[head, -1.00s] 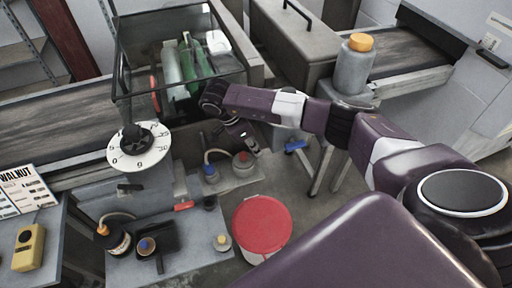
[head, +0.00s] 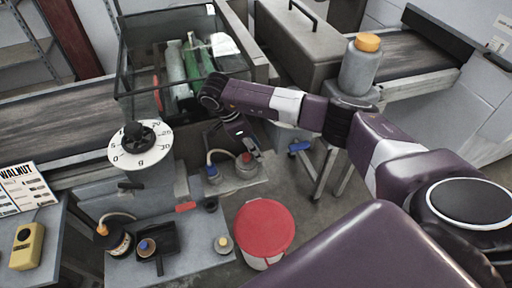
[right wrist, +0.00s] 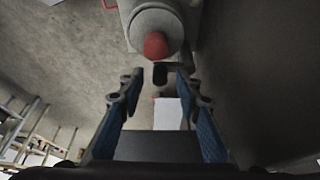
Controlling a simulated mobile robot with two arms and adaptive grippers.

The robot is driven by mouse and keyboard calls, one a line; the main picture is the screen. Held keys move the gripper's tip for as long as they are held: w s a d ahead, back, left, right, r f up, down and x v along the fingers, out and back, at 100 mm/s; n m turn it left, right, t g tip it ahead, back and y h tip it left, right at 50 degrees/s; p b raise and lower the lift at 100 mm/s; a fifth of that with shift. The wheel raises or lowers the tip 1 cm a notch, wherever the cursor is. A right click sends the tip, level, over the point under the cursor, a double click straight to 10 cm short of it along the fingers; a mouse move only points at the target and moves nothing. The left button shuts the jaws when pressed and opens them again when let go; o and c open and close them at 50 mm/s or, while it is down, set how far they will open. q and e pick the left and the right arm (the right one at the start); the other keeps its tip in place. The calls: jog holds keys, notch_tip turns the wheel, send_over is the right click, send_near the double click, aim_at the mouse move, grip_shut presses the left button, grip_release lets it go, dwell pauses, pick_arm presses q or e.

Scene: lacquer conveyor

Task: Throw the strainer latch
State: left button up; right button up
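A grey round pot-like fitting with a red knob (head: 246,160) stands on the low grey platform behind the red-lidded bucket. A hose joins it to a small blue-topped fitting (head: 212,173). I cannot tell for sure which part is the strainer latch. My right gripper (head: 246,143) is above and beside the red-knobbed fitting, pointing down. In the right wrist view its fingers (right wrist: 158,95) are apart with nothing held. A grey cylinder with a red tip (right wrist: 155,45) and a small dark stub (right wrist: 160,74) show beyond the fingertips. My left gripper is out of view.
A red-lidded bucket (head: 264,228) stands in front. A glass-walled tank (head: 135,75) with bottles is behind the gripper. A dial (head: 140,146), a red handle (head: 185,207) and a black tray (head: 160,238) are left. A blue handle (head: 300,146) is right.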

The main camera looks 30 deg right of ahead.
jog(key=v, duration=1.2)
